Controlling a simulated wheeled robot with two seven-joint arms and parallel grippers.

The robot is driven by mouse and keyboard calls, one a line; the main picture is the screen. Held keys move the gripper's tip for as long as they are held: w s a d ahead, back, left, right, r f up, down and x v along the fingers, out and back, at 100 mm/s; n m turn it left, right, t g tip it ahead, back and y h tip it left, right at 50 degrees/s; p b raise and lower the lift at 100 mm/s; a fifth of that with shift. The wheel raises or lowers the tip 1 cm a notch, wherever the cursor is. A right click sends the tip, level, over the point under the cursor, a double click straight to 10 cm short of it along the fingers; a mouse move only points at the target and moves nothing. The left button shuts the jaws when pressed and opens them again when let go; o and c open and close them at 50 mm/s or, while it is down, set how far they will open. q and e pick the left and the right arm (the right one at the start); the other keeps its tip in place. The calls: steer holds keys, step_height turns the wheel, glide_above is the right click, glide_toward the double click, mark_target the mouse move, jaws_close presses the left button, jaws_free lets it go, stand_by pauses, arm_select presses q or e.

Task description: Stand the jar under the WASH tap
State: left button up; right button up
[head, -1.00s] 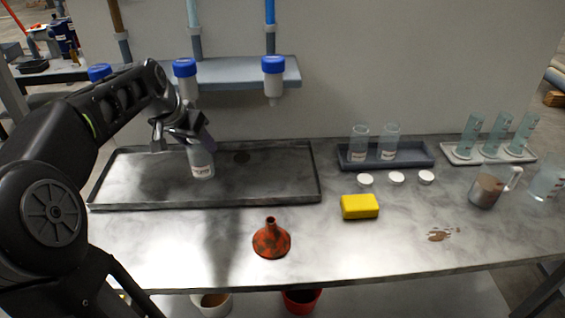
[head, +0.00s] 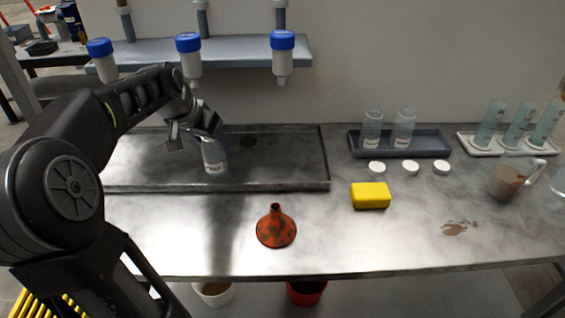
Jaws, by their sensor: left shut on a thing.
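A clear jar (head: 214,158) with a white label is upright at or just above the floor of the metal tray (head: 325,160); I cannot tell whether it touches. My left gripper (head: 203,133) is shut on the jar's upper part and hides its rim. Three blue-topped taps hang from the shelf: left (head: 103,62), middle (head: 189,58) and right (head: 283,57). The jar is below and slightly right of the middle tap in the picture. No readable tap label shows, so I cannot tell which is WASH. My right gripper is out of view.
An orange funnel (head: 276,228) and yellow sponge (head: 370,196) lie in front of the tray. To the right are a rack (head: 437,148) with two jars, white lids (head: 410,167), cylinders (head: 519,126) and a beaker of brown slurry (head: 506,181). The front bench is mostly clear.

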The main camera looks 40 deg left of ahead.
arm_select(q)
steer(key=w+d+p, duration=0.2)
steer(key=w+d, duration=0.6)
steer(key=w, duration=0.3)
steer(key=shift+d, duration=0.1)
steer(key=w+d, duration=0.1)
steer(key=w+f, duration=0.1)
steer(key=w+d+p, duration=0.1)
steer(key=shift+w+d+f, duration=0.2)
steer(key=shift+d+f, duration=0.05)
steer(key=shift+d, duration=0.05)
